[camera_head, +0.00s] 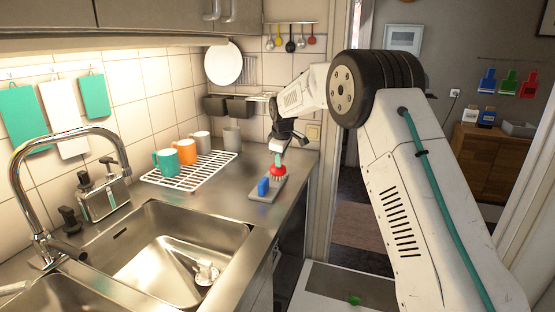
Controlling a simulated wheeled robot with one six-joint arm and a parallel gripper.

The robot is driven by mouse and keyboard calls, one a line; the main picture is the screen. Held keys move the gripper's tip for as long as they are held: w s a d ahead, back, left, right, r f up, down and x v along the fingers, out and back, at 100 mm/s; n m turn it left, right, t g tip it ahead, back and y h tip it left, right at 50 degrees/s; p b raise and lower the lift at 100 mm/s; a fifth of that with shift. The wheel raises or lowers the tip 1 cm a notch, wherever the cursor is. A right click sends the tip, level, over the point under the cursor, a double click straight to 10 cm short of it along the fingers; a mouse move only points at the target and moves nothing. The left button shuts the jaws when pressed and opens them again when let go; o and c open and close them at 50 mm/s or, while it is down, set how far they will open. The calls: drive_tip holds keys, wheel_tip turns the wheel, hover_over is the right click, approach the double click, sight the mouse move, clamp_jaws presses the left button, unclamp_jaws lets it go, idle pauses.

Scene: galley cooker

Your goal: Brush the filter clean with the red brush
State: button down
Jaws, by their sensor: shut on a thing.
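My gripper (279,151), at the end of the arm, is above the red head and shut on the brush's handle. The brush is upright at the far end of a grey tray (254,196) on the counter. I cannot tell whether its bristles touch the tray. No filter is clear; a small pale metal piece (206,272) at the sink bottom may be a strainer or filter.
A blue block-like item (263,187) stands on the same tray. A white rack (188,176) with mugs is to the left. The sink (165,248) and tall tap (38,165) are in front. A small green item (354,300) lies low at the bottom right.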

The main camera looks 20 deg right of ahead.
drive_tip(key=shift+w+a, duration=0.65)
drive_tip(key=shift+a, duration=0.3)
drive_tip(key=shift+s+d+r, duration=0.1)
drive_tip(key=shift+s+d, duration=0.1)
drive_tip(key=shift+d, duration=0.15)
drive_tip(key=shift+s+d, duration=0.5)
drive_tip(key=shift+d, duration=0.1)
drive_tip(key=shift+w+a, duration=0.7)
drive_tip(key=shift+a, duration=0.3)
drive_tip(key=shift+s+d, duration=0.65)
drive_tip(key=shift+d, duration=0.35)
drive_tip(key=shift+w+a, duration=0.3)
drive_tip(key=shift+a, duration=0.2)
drive_tip(key=shift+r, duration=3.35)
